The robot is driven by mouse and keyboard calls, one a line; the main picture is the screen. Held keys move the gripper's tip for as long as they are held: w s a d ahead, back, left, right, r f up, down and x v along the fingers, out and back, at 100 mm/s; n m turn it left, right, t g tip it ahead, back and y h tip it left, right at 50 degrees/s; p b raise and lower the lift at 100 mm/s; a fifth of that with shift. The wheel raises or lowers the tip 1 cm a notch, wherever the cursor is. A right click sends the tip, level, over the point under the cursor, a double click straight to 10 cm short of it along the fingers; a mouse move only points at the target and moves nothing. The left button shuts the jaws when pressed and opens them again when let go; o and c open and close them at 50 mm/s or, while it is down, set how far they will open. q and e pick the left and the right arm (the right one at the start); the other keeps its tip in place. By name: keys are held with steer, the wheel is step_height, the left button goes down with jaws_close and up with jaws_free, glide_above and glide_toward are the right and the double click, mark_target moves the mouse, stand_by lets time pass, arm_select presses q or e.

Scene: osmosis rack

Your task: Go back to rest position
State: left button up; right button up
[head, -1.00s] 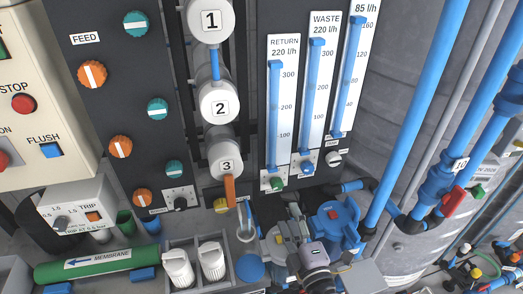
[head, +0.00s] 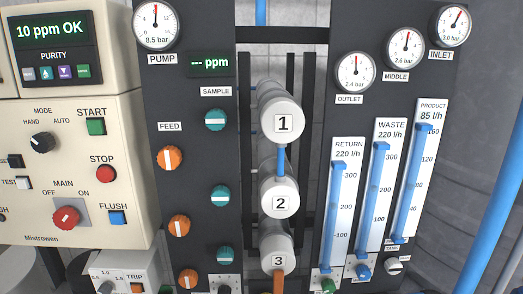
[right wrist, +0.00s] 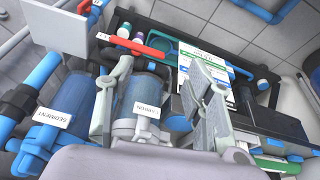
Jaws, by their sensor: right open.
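My right gripper (right wrist: 158,66) shows only in the right wrist view. Its two grey fingers stand apart with nothing held between them. Behind the gap is a blue cylindrical housing (right wrist: 150,92) with a white label that seems to read carbon. I cannot tell whether a finger touches it. Neither gripper shows in the head view, which faces the rack panel (head: 190,60). My left gripper is in no current view.
Another blue housing, labelled sediment (right wrist: 62,92), is at the left in the wrist view. A black tray (right wrist: 125,18) with bottles and a red-handled tool is beyond. The head view shows white membrane housings (head: 280,122), flow meters (head: 338,215), gauges (head: 355,72) and a control box (head: 75,150).

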step_height(320, 180, down, 27)
steer(key=s+g, duration=0.1)
steer(key=s, duration=0.1)
steer(key=s+d+f+g, duration=0.1)
steer(key=s+d+f, duration=0.2)
steer(key=s+f, duration=1.2)
steer(key=shift+s+f+g, duration=0.2)
steer(key=shift+s+g, duration=0.1)
steer(key=shift+s, duration=0.35)
